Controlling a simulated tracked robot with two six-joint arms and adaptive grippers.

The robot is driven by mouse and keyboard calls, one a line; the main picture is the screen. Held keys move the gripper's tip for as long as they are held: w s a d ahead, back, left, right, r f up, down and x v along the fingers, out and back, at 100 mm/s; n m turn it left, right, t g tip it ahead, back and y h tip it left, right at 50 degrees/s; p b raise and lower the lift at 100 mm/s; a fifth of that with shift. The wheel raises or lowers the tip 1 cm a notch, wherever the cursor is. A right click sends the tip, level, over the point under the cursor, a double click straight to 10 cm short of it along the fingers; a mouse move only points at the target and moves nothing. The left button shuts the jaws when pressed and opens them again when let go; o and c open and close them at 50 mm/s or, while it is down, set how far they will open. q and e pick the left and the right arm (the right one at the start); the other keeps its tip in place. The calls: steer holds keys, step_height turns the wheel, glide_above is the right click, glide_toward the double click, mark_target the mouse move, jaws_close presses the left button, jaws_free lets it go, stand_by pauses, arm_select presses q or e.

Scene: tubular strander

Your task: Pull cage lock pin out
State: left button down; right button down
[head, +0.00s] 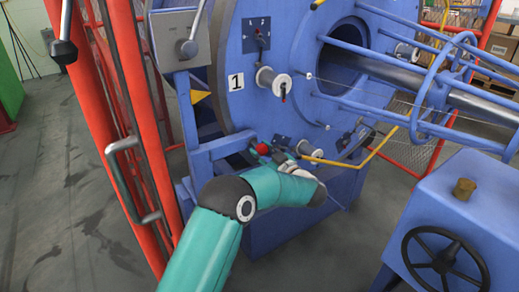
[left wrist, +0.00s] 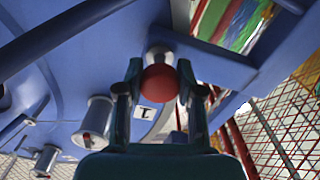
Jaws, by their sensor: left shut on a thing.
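The cage lock pin shows as a round red knob (head: 262,148) low on the front of the blue machine, below the plate marked 1. In the left wrist view the red knob (left wrist: 160,83) sits between the two fingers, with a silver collar (left wrist: 160,55) just behind it against blue metal. My left gripper (head: 270,150) is at the knob, partly hidden by its own wrist; in the left wrist view its fingers (left wrist: 159,68) are closed on both sides of the knob. The pin's shaft is hidden. My right gripper is not in view.
Silver bobbins (head: 274,84) sit on the blue disc (head: 245,105). A yellow bent rod (head: 372,150) runs right of the gripper. A red frame with a grey handle (head: 130,180) stands left of my arm. A blue box with a black handwheel (head: 444,260) stands at lower right.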

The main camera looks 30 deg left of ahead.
arm_select(q)
steer(key=shift+v, duration=0.85)
steer(key=shift+d+f, duration=0.1)
steer(key=c, duration=0.7)
jaws_free()
steer(key=shift+s+d, duration=0.1)
steer(key=shift+d, duration=0.05)
steer(key=v, duration=1.1)
steer(key=shift+s+d, duration=0.15)
steer(key=shift+d, duration=0.15)
steer(key=shift+f, duration=0.1)
